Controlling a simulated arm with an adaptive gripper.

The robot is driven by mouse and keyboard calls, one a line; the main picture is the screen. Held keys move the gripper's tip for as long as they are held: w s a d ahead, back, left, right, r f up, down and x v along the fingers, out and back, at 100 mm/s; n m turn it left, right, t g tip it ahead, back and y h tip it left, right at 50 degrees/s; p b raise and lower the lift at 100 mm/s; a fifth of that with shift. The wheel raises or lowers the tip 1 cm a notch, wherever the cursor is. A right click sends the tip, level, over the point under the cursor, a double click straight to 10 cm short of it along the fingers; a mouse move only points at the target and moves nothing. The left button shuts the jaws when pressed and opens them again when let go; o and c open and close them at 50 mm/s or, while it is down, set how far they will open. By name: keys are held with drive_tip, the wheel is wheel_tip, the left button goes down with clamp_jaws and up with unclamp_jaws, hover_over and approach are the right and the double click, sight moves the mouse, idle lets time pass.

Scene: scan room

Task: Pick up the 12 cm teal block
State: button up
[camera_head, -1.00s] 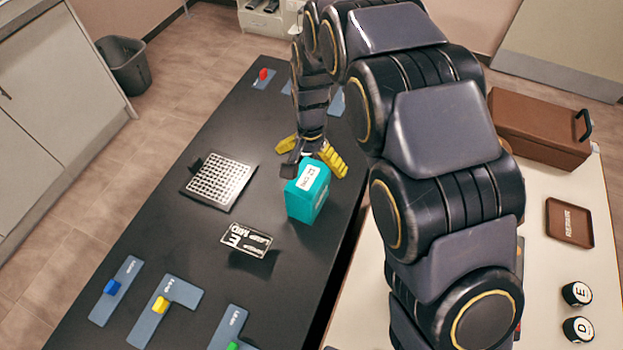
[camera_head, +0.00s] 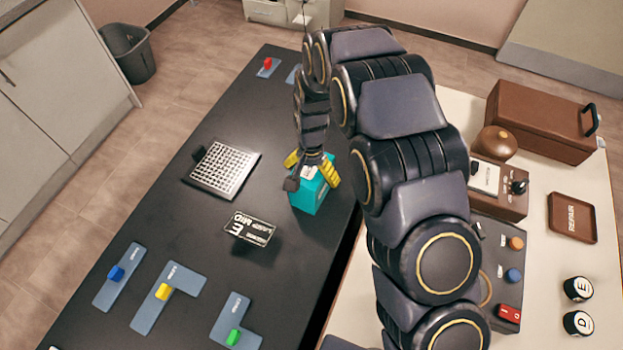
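The teal block (camera_head: 306,200) stands upright on the black table, near its right edge. My gripper (camera_head: 312,174) is over the block's top, with its yellow fingers spread. One finger shows at the block's left rear and the other lies across its right side. The gripper hides most of the block's top and its label. I cannot see clear contact between the fingers and the block.
A white grid plate (camera_head: 223,169) lies left of the block. A black label plate (camera_head: 249,229) lies in front of it. Several blue-grey pads with coloured pieces, one with yellow (camera_head: 168,294), lie nearer. A cream table (camera_head: 545,262) with control boxes stands to the right.

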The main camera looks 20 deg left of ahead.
drive_tip(key=c, duration=0.5)
drive_tip(key=shift+o, duration=0.2)
drive_tip(key=shift+r, duration=0.1)
